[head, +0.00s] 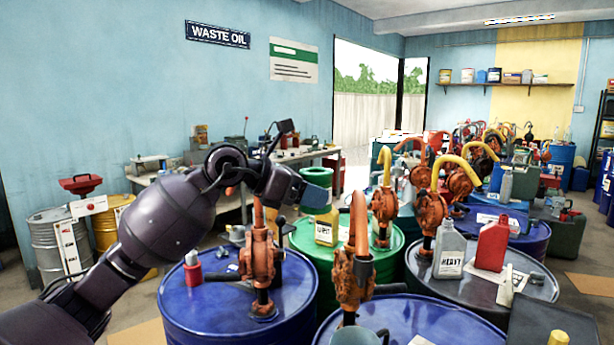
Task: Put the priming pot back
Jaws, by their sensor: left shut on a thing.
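A green open-topped pot (317,176) shows at my left gripper (312,196), in front of the wall bench and above a yellow jug. I take it for the priming pot. My left gripper, coming in from the left, is shut on it; the exact contact of the fingers is partly hidden. The yellow jug (326,231) with a white label stands on the green drum (306,243). A grey mug (355,336) is cut off at the bottom edge, below a rusty pump's spout. My right gripper is not in view.
A rusty pump (262,262) rises from the blue drum (190,308) below my left gripper. More pumps (431,205) crowd the drums to the right. A grey jug (449,250) and a red jug (492,245) stand on a dark drum. Floor shows at left.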

